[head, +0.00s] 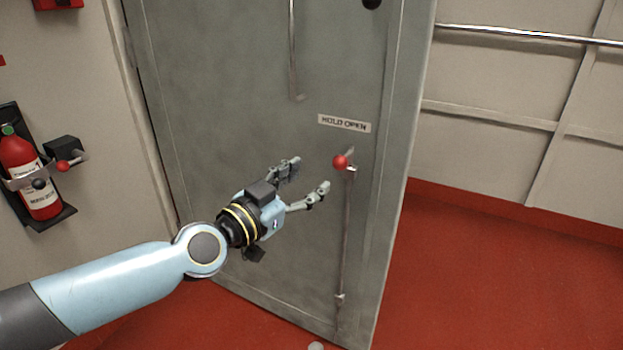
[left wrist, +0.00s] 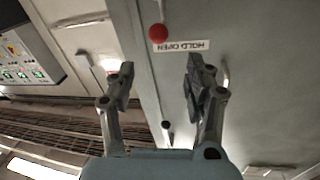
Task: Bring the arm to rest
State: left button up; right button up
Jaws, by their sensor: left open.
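My left gripper (head: 307,178) comes in from the left in the head view, with its two fingers spread and nothing between them. It is in front of the grey door (head: 235,110), to the left of and slightly below a red ball knob (head: 340,161). The left wrist view shows the open fingers (left wrist: 160,85) and the red knob (left wrist: 158,33) beyond them, apart from the fingertips. The knob is by a thin vertical rod on the door, below a "HOLD OPEN" label (head: 344,123). My right gripper is not in view.
A fire extinguisher (head: 30,175) hangs on the left wall beside a small black box with a red knob (head: 63,165). A metal handrail (head: 530,35) runs along the right wall. The red floor (head: 490,280) to the right of the door is clear.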

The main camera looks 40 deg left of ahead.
pick_arm(q)
jog(key=s+f+g, duration=0.3)
jog(key=s+f, duration=0.2)
jog(key=f, duration=0.6)
jog(key=s+d+f+g, duration=0.15)
jog(key=s+f, duration=0.35)
jog(key=f, duration=0.6)
jog(key=s+f+g, duration=0.4)
jog(key=s+f, duration=0.1)
jog(key=f, duration=0.6)
jog(key=s+d+f+g, duration=0.1)
jog(key=s+f+g, duration=0.2)
jog(key=s, duration=0.7)
jog(key=s+d+f+n+g, duration=0.1)
jog(key=s+f+g, duration=0.2)
jog(key=s+f, duration=0.4)
jog(key=s+d+f+g, duration=0.1)
jog(key=s+f+g, duration=0.2)
jog(key=s, duration=1)
jog(key=shift+s+f, duration=0.15)
jog(key=shift+f, duration=0.8)
jog(key=shift+c, duration=0.4)
